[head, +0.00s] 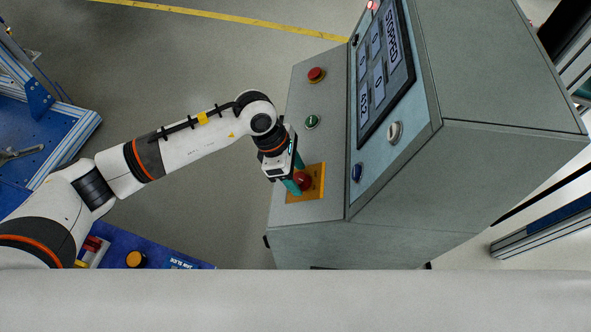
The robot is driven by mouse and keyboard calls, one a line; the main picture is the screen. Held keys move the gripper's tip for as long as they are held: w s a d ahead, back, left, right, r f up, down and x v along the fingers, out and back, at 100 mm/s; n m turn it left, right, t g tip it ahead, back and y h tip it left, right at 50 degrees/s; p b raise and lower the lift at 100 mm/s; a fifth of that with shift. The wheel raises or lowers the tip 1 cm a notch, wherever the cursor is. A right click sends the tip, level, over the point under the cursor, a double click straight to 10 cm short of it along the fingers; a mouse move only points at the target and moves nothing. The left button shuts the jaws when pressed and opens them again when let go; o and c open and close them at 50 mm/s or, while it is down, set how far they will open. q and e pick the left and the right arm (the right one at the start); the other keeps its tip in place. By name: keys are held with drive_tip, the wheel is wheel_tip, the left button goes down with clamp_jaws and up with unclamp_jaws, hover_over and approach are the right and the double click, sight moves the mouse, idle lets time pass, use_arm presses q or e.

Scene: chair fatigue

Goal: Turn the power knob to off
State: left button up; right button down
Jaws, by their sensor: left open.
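The grey control cabinet (480,180) stands at the right, with its panel facing left. A white round knob (395,132) sits on the sloped panel below the screen, and a blue knob (357,172) sits nearer its lower left corner. No label shows which is the power knob. My right gripper is out of view.
The screen (384,62) reads STOPPED. A red button (316,74) and a green button (312,121) stand on the ledge beyond my left gripper. A blue workbench (40,135) is at the left. Grey floor (190,75) is clear between bench and cabinet.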

use_arm(q)
drive_tip(key=c, duration=1)
drive_tip(key=shift+f+n+b, duration=0.1)
drive_tip(key=shift+n+b, duration=0.2)
drive_tip(key=shift+n, duration=0.1)
drive_tip(key=shift+n+g+b, duration=0.3)
drive_tip(key=shift+n+b, duration=0.2)
drive_tip(key=shift+n, duration=0.5)
drive_tip(key=n+b, duration=0.1)
drive_tip(key=n, duration=0.1)
drive_tip(key=shift+n+h, duration=0.3)
drive_tip(key=shift+w+a+n+g, duration=0.1)
drive_tip(key=shift+n+g, duration=0.3)
drive_tip(key=shift+n, duration=0.8)
drive_tip(key=shift+n+h, duration=0.5)
drive_tip(key=shift+n, duration=1.5)
